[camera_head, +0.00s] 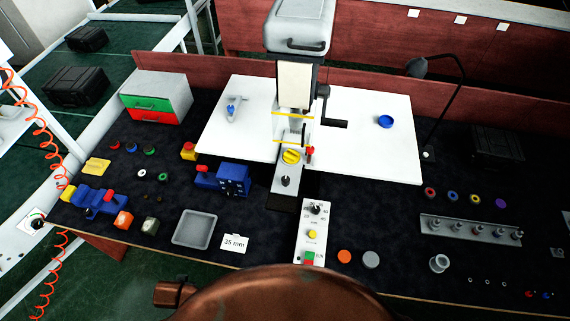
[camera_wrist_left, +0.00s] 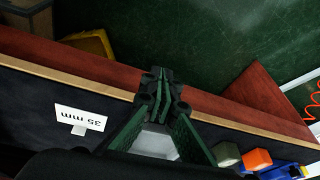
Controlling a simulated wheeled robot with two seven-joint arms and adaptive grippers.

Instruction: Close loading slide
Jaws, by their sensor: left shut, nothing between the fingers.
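The press machine (camera_head: 297,85) stands at the middle of the bench in the head view. A narrow metal slide (camera_head: 288,173) extends from its base toward me, with a yellow round part and a black knob on it. I take this as the loading slide; how far it is out I cannot tell. My left gripper (camera_wrist_left: 160,85) shows only in the left wrist view. Its fingertips are together and empty, near the bench's front edge by the grey tray (camera_wrist_left: 152,143). It is apart from the slide. My right gripper is not in view.
The grey tray also shows in the head view (camera_head: 194,229), beside a "35 mm" card (camera_head: 235,243). A control box (camera_head: 312,230) stands in front of the machine. A blue block (camera_head: 234,179) is left of the slide. A white board (camera_head: 375,150) lies underneath.

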